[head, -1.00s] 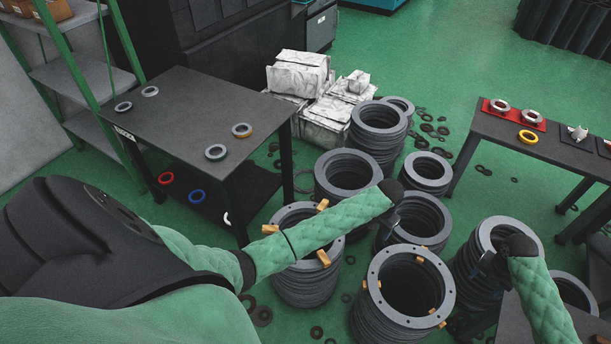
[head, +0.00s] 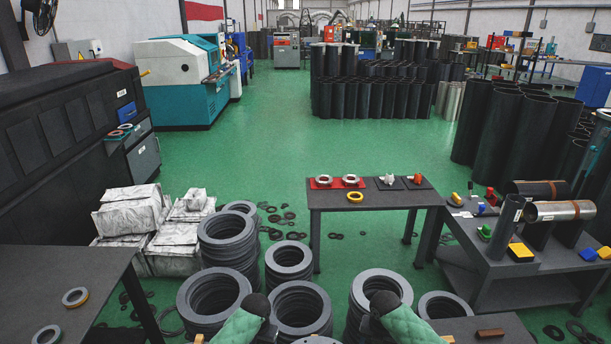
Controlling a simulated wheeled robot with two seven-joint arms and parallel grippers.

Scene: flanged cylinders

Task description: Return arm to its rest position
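My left arm comes in at the bottom centre in a green quilted sleeve, with its dark wrist end (head: 257,305) over the stacks of grey rings. My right arm, also green-sleeved, has its dark end (head: 383,303) to the right, over another ring stack (head: 380,283). Both arms point forward and are cut off by the lower picture edge. The fingers of both grippers are hidden or too dark to make out, and no held object shows.
Several ring stacks (head: 228,232) stand around both arms. A dark table (head: 60,280) is at left. A table with rings on a red mat (head: 337,183) stands ahead. A workbench (head: 490,240) with cylinders is at right. Green floor (head: 270,150) is open beyond.

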